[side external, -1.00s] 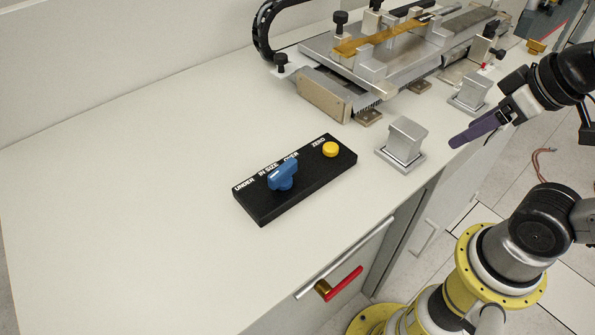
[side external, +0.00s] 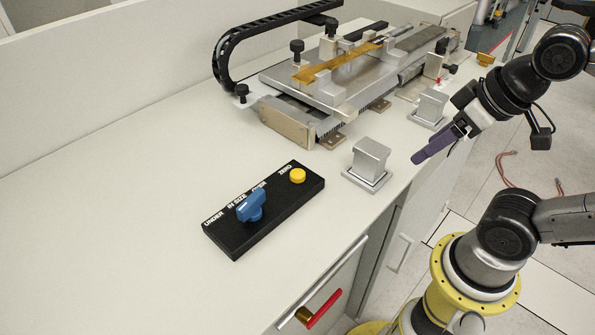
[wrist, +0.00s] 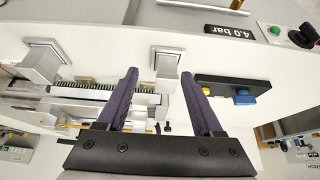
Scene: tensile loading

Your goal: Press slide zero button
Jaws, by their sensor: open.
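The black control box (side external: 275,213) lies on the bench, with a yellow button (side external: 298,176) at its ZERO label and a blue selector knob (side external: 251,206) beside the UNDER and IN SIZE labels. In the wrist view, the yellow button (wrist: 207,91) and blue knob (wrist: 244,97) show to the right of the fingers. My gripper (side external: 417,158) has purple fingers and hangs above the bench's front edge, right of the box and apart from it. In the wrist view, my gripper (wrist: 160,73) is open with nothing between its fingers.
A square metal block (side external: 369,160) stands between the box and my gripper. Another block (side external: 432,104) stands further back. The slide machine (side external: 325,85) with a black cable chain (side external: 224,55) fills the back. The bench left of the box is clear.

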